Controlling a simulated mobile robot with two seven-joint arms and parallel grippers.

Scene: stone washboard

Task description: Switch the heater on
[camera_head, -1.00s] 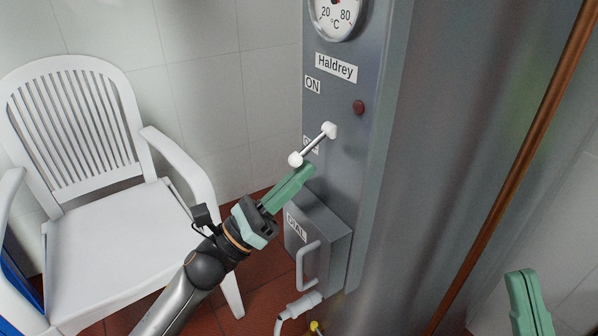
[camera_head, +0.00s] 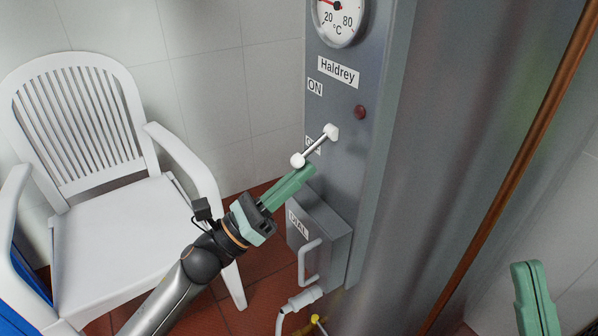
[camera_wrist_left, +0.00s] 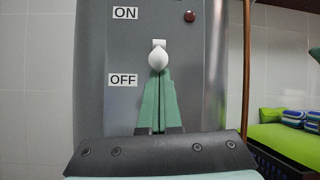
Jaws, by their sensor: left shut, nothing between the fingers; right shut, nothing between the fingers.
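The grey heater panel (camera_head: 338,170) carries a white lever switch (camera_head: 315,147) with a ball end, which points out towards me and down to the left. The lever's ball also shows in the left wrist view (camera_wrist_left: 158,59), nearer the OFF label (camera_wrist_left: 123,80) than the ON label (camera_wrist_left: 125,13). My left gripper (camera_head: 308,170) is shut and empty, its fingertips just below the ball; I cannot tell whether they touch it. A dark red lamp (camera_head: 360,112) sits above the lever and looks unlit. My right gripper (camera_head: 526,266) is shut and empty at the lower right.
A box marked DIAL (camera_head: 326,240) with a handle sticks out below the lever. A white plastic chair (camera_head: 110,215) stands on the left. A copper pipe (camera_head: 510,180) runs down on the right. A temperature gauge (camera_head: 338,18) is at the top.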

